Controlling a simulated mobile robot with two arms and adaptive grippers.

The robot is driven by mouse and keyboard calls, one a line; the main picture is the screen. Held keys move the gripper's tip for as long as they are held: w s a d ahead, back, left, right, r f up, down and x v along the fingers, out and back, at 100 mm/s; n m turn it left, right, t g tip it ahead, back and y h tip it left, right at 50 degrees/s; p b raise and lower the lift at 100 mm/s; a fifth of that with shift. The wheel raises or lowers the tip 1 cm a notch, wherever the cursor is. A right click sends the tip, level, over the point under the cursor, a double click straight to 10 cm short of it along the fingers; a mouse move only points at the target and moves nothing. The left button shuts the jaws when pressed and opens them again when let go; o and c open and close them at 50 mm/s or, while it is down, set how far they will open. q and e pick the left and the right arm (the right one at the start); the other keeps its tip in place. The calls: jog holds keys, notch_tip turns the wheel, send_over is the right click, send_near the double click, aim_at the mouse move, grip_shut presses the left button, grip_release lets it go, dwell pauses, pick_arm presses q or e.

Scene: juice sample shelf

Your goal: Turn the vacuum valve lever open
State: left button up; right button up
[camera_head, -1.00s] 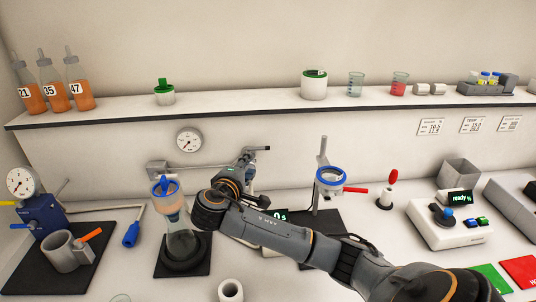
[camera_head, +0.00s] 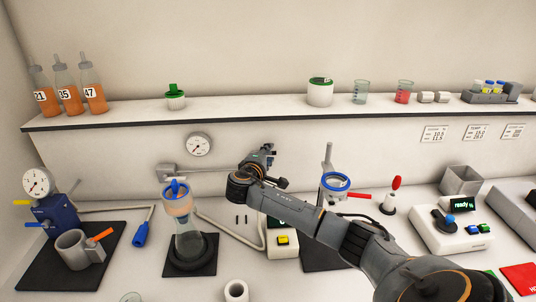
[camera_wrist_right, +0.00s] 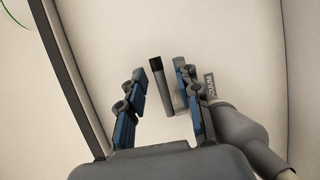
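The vacuum valve lever (camera_wrist_right: 164,92) shows in the right wrist view as a short grey bar with a black end. It appears in the gap between the fingers of my right gripper (camera_wrist_right: 166,72), touching neither that I can see. I cannot tell how deep between them it lies. The grey valve body (camera_wrist_right: 235,125) is at the right, partly covered, beside a "VACUUM" label (camera_wrist_right: 210,85). In the head view my right gripper (camera_head: 268,155) is close to the back wall below the shelf and hides the lever. The right gripper is open and empty. My left gripper is not in view.
The shelf edge (camera_head: 300,117) runs just above my right gripper. A filter flask (camera_head: 188,243) with a blue-rimmed funnel stands left of my arm. A ring stand with a blue ring (camera_head: 335,182) is right of it. A wall gauge (camera_head: 199,146) hangs to the left.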

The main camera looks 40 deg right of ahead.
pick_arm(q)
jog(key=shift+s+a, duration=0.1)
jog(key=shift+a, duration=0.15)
pick_arm(e)
jog(key=c, duration=0.6)
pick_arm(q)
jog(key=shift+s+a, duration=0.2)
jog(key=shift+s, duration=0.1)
pick_arm(e)
grip_shut()
pick_arm(q)
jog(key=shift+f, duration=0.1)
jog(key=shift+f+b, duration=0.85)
jog(key=shift+b, duration=0.05)
pick_arm(e)
jog(key=m+g, duration=0.1)
jog(key=m+g+h, duration=0.1)
jog(key=a+m+g, duration=0.1)
jog(key=shift+s+g+h, duration=0.25)
jog(key=shift+g+h, duration=0.05)
jog(key=shift+g, duration=0.1)
